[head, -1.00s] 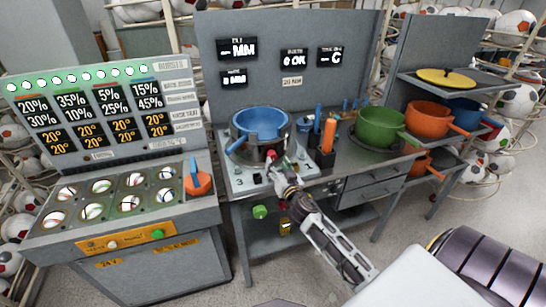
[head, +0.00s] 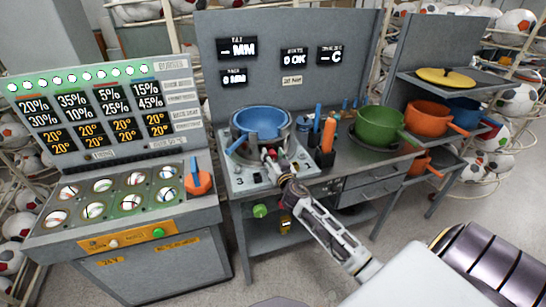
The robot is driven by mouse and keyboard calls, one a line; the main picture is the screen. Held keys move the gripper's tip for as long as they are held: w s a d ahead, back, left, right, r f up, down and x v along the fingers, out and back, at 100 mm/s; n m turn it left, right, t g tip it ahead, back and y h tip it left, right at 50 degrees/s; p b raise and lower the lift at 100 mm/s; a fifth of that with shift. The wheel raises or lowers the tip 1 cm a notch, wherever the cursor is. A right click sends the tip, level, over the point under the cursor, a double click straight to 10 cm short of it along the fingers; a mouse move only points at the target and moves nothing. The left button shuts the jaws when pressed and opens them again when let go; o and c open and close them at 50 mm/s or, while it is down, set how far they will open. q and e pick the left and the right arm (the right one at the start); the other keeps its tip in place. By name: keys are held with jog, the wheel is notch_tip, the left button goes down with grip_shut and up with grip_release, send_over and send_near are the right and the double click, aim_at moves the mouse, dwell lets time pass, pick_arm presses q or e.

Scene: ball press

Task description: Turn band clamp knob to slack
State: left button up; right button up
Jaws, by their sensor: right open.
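The ball press stands on the grey bench, with a blue bowl (head: 260,123) sitting in its metal band ring (head: 245,152). The band clamp knob cannot be made out clearly; the front of the ring is partly hidden by my right gripper. My right gripper (head: 270,157) is at the front right of the ring, over the press base (head: 246,183), with its jaws open. Whether it touches anything there cannot be told. My left gripper is not in view.
A tool holder with an orange-handled tool (head: 328,133) stands right of the press. A green pot (head: 379,126) and an orange pot (head: 427,118) are further right.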

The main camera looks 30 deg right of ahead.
jog(key=c, duration=1)
